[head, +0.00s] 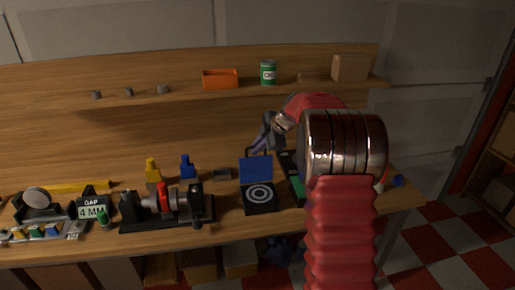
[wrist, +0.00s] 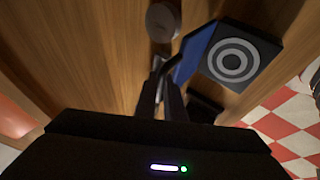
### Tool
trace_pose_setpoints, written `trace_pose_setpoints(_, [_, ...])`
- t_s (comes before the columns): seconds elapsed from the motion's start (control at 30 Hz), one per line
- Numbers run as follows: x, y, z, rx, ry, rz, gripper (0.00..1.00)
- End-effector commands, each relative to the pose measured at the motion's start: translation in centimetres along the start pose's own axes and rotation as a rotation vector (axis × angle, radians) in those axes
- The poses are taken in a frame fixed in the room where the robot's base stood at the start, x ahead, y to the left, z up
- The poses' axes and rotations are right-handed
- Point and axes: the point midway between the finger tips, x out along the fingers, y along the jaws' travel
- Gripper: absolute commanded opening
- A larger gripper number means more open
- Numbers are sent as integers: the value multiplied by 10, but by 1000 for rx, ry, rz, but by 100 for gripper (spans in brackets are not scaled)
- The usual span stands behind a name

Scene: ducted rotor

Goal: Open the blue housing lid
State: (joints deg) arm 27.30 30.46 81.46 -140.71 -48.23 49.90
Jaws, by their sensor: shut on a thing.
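The housing is a black square box (head: 259,207) with a white ring target on its face, on the bench right of centre. Its blue lid (head: 255,171) stands raised at the back edge, roughly upright. My gripper (head: 254,152) reaches in from behind at the lid's top edge. In the wrist view my gripper (wrist: 163,75) is shut on the edge of the blue lid (wrist: 192,52). The housing (wrist: 256,75) is beyond it, with the rings in plain sight. The exact grip on the lid is partly hidden by the dark fingers.
A black fixture (head: 140,214) with a red part stands left of the housing. Yellow (head: 153,170) and blue (head: 187,167) pieces stand behind it. A shelf above holds an orange bin (head: 220,79) and a green can (head: 268,73).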

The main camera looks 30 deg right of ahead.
Motion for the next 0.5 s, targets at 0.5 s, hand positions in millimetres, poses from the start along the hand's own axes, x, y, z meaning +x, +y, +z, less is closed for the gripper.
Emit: trace_pose_setpoints(0.5, [5,-8,2,6,6,-23,13])
